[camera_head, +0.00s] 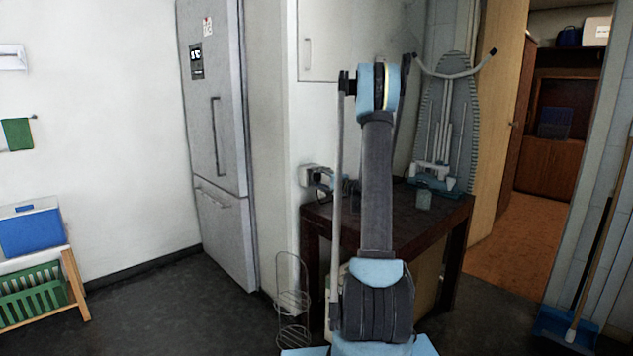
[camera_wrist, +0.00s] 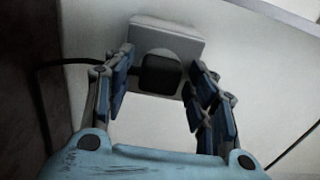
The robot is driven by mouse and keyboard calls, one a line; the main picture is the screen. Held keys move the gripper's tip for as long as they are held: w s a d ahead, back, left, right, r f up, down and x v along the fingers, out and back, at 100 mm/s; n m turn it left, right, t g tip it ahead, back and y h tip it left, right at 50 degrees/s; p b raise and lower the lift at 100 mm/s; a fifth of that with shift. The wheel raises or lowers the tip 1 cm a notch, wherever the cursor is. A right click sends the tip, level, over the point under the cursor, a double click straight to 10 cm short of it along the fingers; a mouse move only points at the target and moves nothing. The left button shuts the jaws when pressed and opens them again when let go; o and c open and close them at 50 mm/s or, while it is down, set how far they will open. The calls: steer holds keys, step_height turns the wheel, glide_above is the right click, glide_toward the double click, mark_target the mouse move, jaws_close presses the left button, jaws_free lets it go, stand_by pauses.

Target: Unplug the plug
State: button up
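The dark plug (camera_wrist: 160,74) sits in a white wall socket (camera_wrist: 168,33), which fills the upper middle of the wrist view. In the head view, the socket (camera_head: 307,172) is on the pale wall just above the table. My gripper (camera_wrist: 161,67) is open, with one finger on each side of the plug. Light surface shows between the fingers and the plug; I cannot tell whether either finger touches it. In the head view, my arm covers part of this area, and the plug is hard to make out.
A dark wooden table (camera_head: 458,212) stands below the socket, with a small cup (camera_head: 424,199) on it. An ironing board (camera_head: 447,110) leans behind the table. The fridge (camera_head: 215,140) stands to the left. A wire rack (camera_head: 292,300) is by the table.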

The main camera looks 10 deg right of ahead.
jaws_close()
steer(key=shift+s+d, duration=0.1)
steer(key=shift+v, duration=2.85)
stand_by(0.4)
